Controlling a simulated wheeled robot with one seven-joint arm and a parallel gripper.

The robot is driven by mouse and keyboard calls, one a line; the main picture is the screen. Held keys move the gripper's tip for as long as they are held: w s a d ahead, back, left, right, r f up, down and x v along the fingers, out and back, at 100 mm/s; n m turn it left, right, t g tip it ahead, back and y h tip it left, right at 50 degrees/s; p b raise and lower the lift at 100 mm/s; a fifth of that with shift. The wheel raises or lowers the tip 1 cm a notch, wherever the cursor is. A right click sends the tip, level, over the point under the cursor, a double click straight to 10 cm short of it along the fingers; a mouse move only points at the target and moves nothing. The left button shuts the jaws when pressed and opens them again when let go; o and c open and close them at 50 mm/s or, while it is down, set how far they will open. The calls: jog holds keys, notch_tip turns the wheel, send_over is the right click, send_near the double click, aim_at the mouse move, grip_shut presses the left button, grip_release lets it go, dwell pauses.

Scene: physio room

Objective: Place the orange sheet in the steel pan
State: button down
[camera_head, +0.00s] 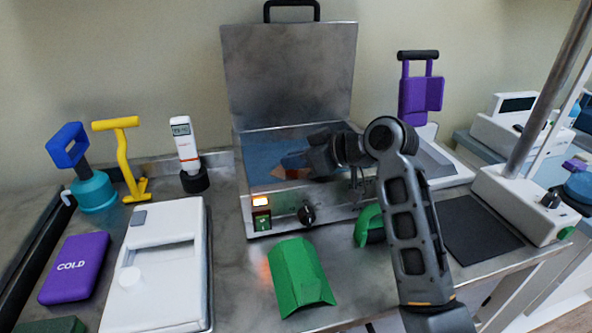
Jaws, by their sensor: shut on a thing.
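The steel pan (338,204) is a metal box with its lid (290,72) standing open at the back and blue water (262,152) inside. My gripper (308,162) is over the pan's opening, reaching in from the right. It is shut on the orange sheet (291,161), of which only a small brownish-orange part shows at the fingertips. The rest of the sheet is hidden or too small to make out. I cannot tell whether the sheet touches the water.
A green curved sheet (298,277) lies in front of the pan, and another green piece (366,226) is partly behind my arm. A white device (158,270), purple cold pack (75,267), yellow tool (129,160) and thermometer (184,145) stand left. A pole base (520,204) is right.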

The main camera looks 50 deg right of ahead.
jog(key=shift+f, duration=0.45)
jog(key=c, duration=1.2)
grip_release()
jog(key=shift+o, duration=0.2)
jog(key=shift+r, duration=0.2)
jog(key=shift+s+r, duration=0.15)
jog(key=shift+s, duration=0.05)
jog(key=v, duration=1.1)
jog(key=shift+s+d+r, duration=0.1)
jog(key=shift+s, duration=0.2)
